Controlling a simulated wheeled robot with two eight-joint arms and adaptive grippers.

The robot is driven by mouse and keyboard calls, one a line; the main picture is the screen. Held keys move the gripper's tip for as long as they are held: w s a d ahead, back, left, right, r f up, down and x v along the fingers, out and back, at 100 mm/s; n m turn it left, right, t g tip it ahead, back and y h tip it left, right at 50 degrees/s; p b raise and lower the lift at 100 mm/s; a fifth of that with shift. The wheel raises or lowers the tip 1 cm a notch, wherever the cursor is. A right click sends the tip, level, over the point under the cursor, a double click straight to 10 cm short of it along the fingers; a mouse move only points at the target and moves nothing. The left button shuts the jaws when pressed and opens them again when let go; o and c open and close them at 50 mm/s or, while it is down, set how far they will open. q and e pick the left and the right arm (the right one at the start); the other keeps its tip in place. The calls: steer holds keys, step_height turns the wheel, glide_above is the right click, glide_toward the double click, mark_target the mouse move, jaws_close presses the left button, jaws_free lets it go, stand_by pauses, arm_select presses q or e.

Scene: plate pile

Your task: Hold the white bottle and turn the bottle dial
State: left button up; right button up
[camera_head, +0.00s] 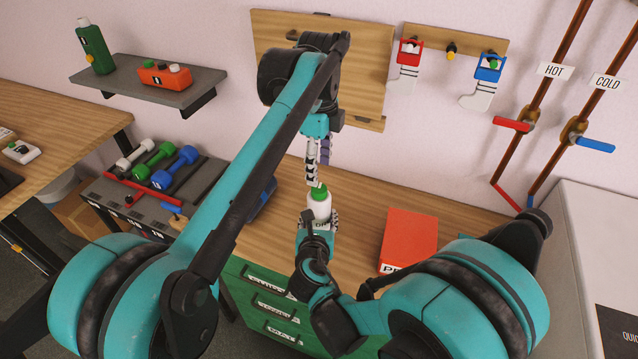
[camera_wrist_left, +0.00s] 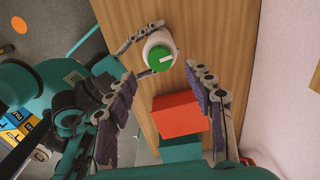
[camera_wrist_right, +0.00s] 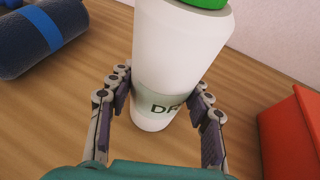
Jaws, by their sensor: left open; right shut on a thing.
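The white bottle (camera_head: 319,207) stands upright on the wooden counter and has a green dial (camera_head: 319,191) on top. My right gripper (camera_wrist_right: 160,108) is shut around the bottle's lower body, at its label, with a finger on each side. My left gripper (camera_head: 318,172) points down from above the bottle, open and empty. In the left wrist view, the green dial (camera_wrist_left: 162,57) lies beyond the open fingers (camera_wrist_left: 163,85), apart from them. The right gripper's fingers also show around the bottle there.
A red box (camera_head: 409,238) stands on the counter right of the bottle. Green drawers (camera_head: 265,300) are below the counter. A wooden board (camera_head: 370,60) is on the wall behind.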

mark_target(319, 188)
arm_select(q)
step_height(319, 188, down, 6)
steer(key=shift+f, duration=0.1)
steer(key=c, duration=1.2)
